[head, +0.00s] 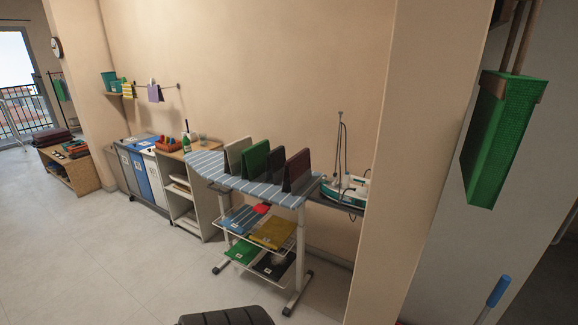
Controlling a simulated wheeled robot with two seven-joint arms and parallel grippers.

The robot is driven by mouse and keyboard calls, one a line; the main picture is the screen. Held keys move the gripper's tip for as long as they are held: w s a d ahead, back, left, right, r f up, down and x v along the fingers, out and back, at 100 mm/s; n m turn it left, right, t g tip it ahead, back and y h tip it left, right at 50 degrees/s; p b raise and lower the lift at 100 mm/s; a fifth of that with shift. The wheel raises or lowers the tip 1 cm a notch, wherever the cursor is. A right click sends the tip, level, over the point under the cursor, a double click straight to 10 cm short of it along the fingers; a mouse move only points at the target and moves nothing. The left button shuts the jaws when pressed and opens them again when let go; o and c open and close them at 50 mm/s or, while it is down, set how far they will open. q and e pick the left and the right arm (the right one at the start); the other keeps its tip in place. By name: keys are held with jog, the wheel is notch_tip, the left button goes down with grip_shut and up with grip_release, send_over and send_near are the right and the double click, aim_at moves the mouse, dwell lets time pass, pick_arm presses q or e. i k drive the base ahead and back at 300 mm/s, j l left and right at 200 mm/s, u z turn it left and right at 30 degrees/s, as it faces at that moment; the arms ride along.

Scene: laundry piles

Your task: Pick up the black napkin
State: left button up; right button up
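Two black cloth-like things are in the head view, and I cannot tell for sure which is the black napkin. One black folded cloth (273,266) lies flat on the lower wire shelf of the ironing stand, beside a green folded cloth (242,251). The other is a black upright panel (273,168) on the ironing board, between a green panel (254,161) and a dark red one (297,170). Neither of my grippers is in view.
The striped ironing board (215,174) stands against the wall, with blue and yellow cloths (272,233) on its upper shelf. A steam iron station (346,188) is at its right. Bins (148,177) are to the left. A wall corner (405,150) stands at right. The left floor is clear.

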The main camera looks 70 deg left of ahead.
aim_at(276, 159)
jog(key=k+l+u, duration=0.1)
jog(key=u, duration=2.15)
jog(key=i+j+z, duration=0.15)
jog(key=z, duration=0.3)
jog(key=i+j+z, duration=0.25)
jog(key=z, duration=0.2)
jog(key=i+j+z, duration=0.1)
jog(key=j+z, duration=0.15)
jog(key=z, duration=0.2)
